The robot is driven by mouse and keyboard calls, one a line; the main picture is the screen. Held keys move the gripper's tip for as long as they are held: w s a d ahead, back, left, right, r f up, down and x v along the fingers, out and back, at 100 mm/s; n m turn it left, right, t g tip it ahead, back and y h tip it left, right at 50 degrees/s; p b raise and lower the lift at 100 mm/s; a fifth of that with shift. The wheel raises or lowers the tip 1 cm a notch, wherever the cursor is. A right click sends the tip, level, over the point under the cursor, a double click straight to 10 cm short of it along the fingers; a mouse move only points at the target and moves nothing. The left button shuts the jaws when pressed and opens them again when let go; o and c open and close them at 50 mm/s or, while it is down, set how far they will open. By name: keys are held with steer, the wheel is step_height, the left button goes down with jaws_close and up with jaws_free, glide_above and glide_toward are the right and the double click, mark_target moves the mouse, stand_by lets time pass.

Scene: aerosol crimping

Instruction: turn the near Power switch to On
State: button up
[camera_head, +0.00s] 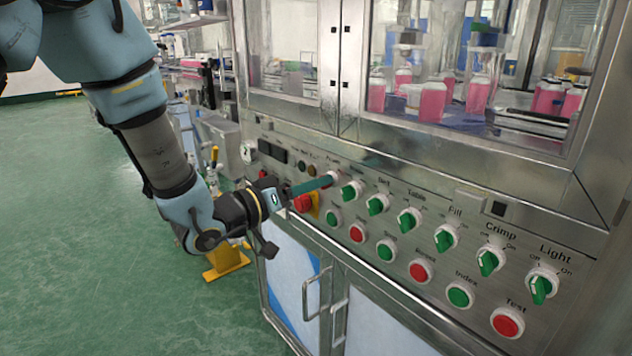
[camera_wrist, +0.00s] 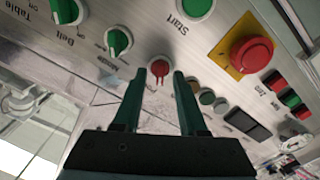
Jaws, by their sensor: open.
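The Power switch (camera_wrist: 159,69) shows in the wrist view as a small red rotary knob in a pale round bezel. In the camera_head view its place on the panel is largely covered by my fingers, beneath a small label that seems to read Power. My gripper (camera_wrist: 158,76) is open, with its two dark green fingers on either side of the red knob in the wrist view. I cannot tell whether they touch it. In the camera_head view my gripper (camera_head: 328,181) reaches to the panel from the left. I cannot read the switch's On or Off position.
Green rotary switches (camera_head: 376,204) run in a row to the right. A red emergency stop (camera_wrist: 251,55) on a yellow plate (camera_wrist: 232,40) sits close by. Round push buttons (camera_head: 420,271) line the lower panel. Cabinet door handles (camera_head: 312,297) protrude below. Green floor (camera_head: 90,230) is open at left.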

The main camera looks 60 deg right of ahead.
steer(key=shift+s+d, duration=0.1)
steer(key=shift+d, duration=0.25)
steer(key=shift+c, duration=0.3)
jaws_close()
